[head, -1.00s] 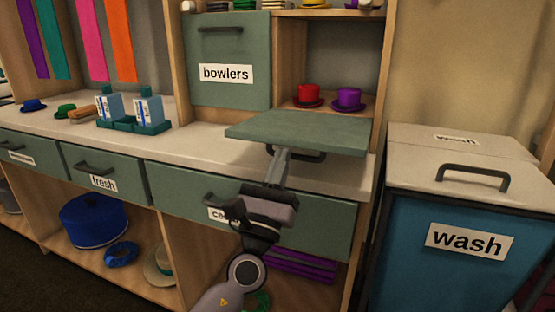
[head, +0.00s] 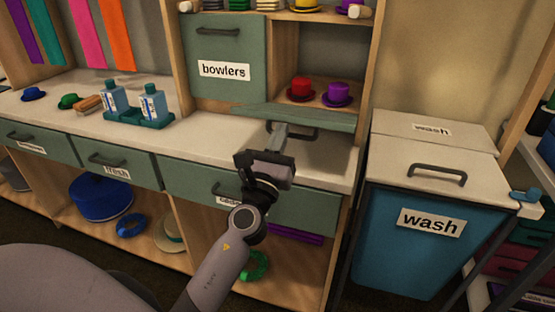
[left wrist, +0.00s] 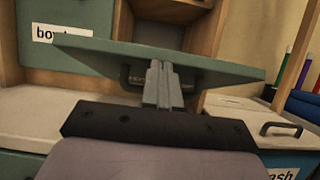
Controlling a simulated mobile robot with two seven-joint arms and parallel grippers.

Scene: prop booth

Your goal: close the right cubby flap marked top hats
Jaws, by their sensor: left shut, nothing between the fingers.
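The right cubby flap (head: 300,118) is a green panel hanging open at the foot of the right cubby, sticking out toward me. It looks nearly edge-on in the head view. Its dark handle (head: 305,133) is on the underside. No top hats label shows. My left gripper (head: 281,128) is shut and empty, its fingertips up against or just under the flap by the handle; contact is unclear. In the left wrist view the shut fingers (left wrist: 160,68) stand in front of the flap (left wrist: 205,63), overlapping the handle (left wrist: 130,78). My right gripper is out of view.
A red hat (head: 299,88) and a purple hat (head: 338,93) sit inside the open cubby. The bowlers flap (head: 222,88) beside it is shut. A blue wash bin (head: 400,250) stands to the right. Bottles (head: 154,104) stand in a tray on the counter, left.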

